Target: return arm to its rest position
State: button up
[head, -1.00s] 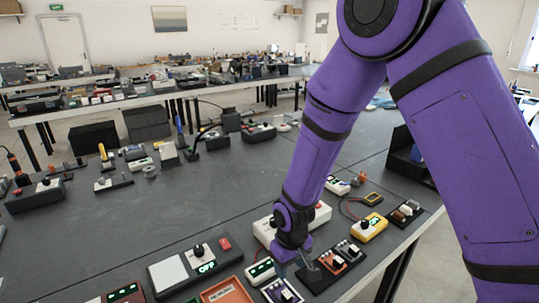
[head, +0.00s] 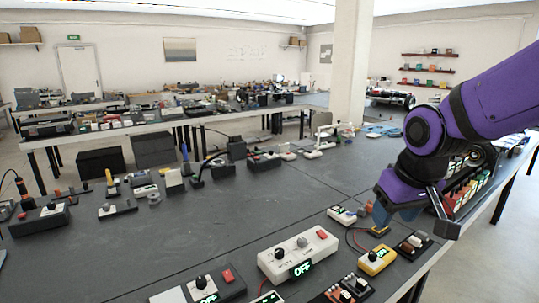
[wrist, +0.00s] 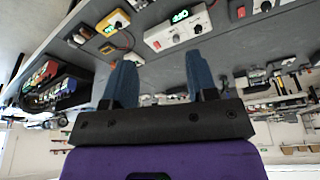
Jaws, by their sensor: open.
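My purple arm reaches in from the right in the head view, folded at the elbow. My gripper (head: 382,213) hangs above the right part of the dark table (head: 290,210), over the small devices there. In the wrist view my gripper (wrist: 160,85) shows two blue fingers spread apart with nothing between them, so it is open and empty.
A rack of coloured items (head: 468,185) stands close behind the arm. The table's middle is clear.

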jog(key=s+d+r+m+t, duration=0.1)
jog(key=s+d+r, duration=0.2)
jog(key=s, duration=0.3)
jog(key=s+d+r+m+t, duration=0.1)
jog(key=s+d+r, duration=0.3)
jog(key=s, duration=0.3)
jog(key=shift+s+d+r+m+h, duration=0.15)
jog(key=shift+s+r+m+h, duration=0.15)
jog(key=shift+r, duration=0.2)
